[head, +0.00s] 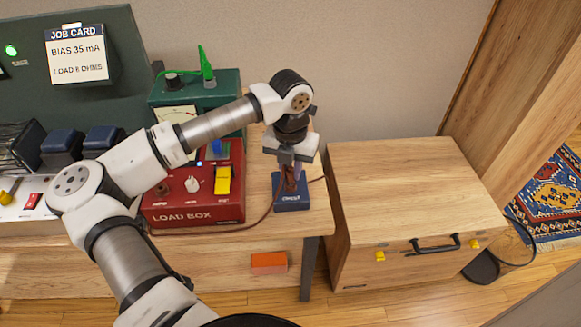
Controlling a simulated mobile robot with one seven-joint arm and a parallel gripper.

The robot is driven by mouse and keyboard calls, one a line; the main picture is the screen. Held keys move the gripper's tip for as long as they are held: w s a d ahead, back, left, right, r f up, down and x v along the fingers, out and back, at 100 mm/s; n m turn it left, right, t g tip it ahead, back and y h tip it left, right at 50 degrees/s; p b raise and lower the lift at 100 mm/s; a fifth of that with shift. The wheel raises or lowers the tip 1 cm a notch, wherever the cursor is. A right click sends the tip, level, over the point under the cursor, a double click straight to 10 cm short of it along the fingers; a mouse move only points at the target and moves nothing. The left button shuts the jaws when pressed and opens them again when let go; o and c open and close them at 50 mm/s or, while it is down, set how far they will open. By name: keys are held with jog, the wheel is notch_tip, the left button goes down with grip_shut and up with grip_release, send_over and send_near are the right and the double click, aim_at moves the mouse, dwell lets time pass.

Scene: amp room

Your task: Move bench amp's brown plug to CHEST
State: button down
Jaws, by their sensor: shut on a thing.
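My gripper (291,167) is shut on the brown plug (290,183) at the right end of the bench. The plug is upright over a small blue block (291,205) with a white label too small to read surely. I cannot tell whether the plug is seated in the block or just above it. A brown cable (258,222) runs left from there along the front of the red load box. The bench amp (25,217) is partly in view at the left edge, with a red switch.
The red load box (165,213) stands left of the blue block, with a dark green meter box (228,86) behind. A closed wooden chest (410,190) stands right of the bench (200,255). An orange-red block (269,263) shows below the bench edge.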

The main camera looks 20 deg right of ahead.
jog(key=shift+f+b, duration=0.45)
jog(key=shift+b, duration=0.05)
dwell(0.4)
jog(key=c, duration=1.2)
grip_release()
notch_tip(320, 180, up, 14)
jog(key=b, duration=0.2)
jog(key=shift+f, duration=0.1)
